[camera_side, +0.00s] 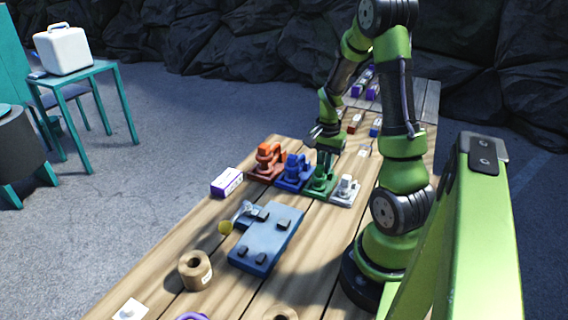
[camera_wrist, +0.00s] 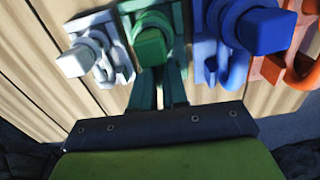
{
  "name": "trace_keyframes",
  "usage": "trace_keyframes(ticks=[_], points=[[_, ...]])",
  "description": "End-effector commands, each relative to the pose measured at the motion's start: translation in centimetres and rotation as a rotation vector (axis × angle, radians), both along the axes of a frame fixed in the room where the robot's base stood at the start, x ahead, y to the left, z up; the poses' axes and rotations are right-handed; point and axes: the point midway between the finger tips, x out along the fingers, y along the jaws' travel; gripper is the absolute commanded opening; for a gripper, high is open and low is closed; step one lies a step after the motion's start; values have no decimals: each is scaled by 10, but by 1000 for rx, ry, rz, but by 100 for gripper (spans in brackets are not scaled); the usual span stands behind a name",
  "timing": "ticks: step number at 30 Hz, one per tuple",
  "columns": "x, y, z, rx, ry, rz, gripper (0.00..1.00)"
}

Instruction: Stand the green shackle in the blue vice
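A row of similar coloured fittings on base plates stands on the bench. The green one, with the green shackle (camera_side: 320,181), has a blocky top and a curved loop, and it shows in the wrist view (camera_wrist: 151,46). In the wrist view the blue one (camera_wrist: 262,32) is to the right, with a dark blue block and paler loop. My gripper (camera_wrist: 165,88) is at the green fitting, pointing down, with a narrow gap between its fingers. Contact is unclear.
An orange fitting (camera_side: 266,160) and a white one (camera_side: 345,189) stand at the row's ends. A purple-white box (camera_side: 227,182) is left of it.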

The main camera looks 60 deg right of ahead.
Motion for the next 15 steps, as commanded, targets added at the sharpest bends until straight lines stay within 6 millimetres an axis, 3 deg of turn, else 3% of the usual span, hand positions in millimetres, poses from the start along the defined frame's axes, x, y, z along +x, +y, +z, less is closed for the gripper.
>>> trace_keyframes(ticks=[15], points=[[1,-1,6,-3,-2,1,0]])
